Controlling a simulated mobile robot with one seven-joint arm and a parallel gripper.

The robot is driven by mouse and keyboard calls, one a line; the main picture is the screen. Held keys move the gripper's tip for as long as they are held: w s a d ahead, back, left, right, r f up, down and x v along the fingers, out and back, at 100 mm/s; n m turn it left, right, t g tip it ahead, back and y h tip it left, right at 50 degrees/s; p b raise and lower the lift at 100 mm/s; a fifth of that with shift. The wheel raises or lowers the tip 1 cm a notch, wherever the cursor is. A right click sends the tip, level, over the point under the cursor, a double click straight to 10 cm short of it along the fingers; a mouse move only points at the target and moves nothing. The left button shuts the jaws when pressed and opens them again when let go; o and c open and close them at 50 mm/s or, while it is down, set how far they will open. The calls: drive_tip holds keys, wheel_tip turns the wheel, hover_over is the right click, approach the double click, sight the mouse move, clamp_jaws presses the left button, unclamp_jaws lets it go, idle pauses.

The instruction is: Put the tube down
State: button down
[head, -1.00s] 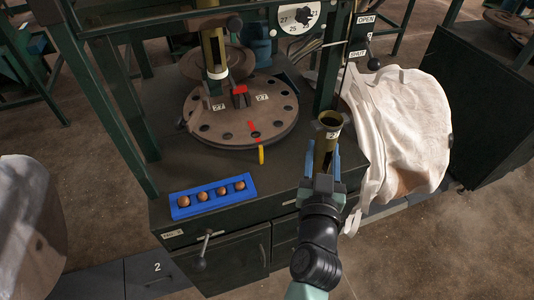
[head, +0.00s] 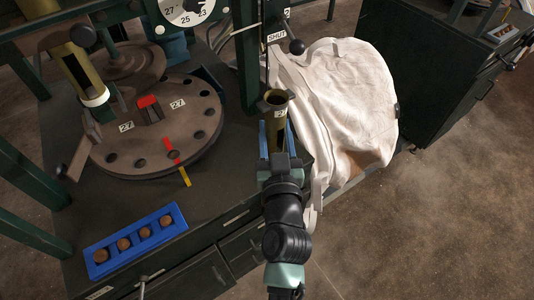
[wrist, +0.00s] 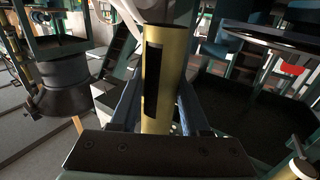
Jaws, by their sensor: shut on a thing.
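The tube (head: 276,112) is olive-brass, open at the top, with a pale number label on its side. It stands roughly upright in my gripper (head: 275,140), near the right edge of the dark cabinet top. The blue fingers are shut on it, one on each side. In the wrist view the brass tube (wrist: 163,75) shows a dark slot along its side between the fingers of my gripper (wrist: 160,110). Its lower end is hidden, so I cannot tell whether it touches the cabinet top.
A round plate (head: 155,150) with holes and a red mark sits left on the cabinet top (head: 225,185). A white bulk bag (head: 340,105) hangs close on the right. A green post (head: 247,60) stands behind the tube.

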drive_tip(key=shift+f+b, duration=1.45)
drive_tip(key=shift+f, duration=1.3)
drive_tip(key=shift+f, duration=0.15)
drive_tip(key=shift+c, duration=1.9)
unclamp_jaws()
drive_tip(key=s+d+b, duration=0.1)
drive_tip(key=s+b, duration=0.1)
drive_tip(key=s, duration=1)
drive_tip(key=shift+b, duration=0.3)
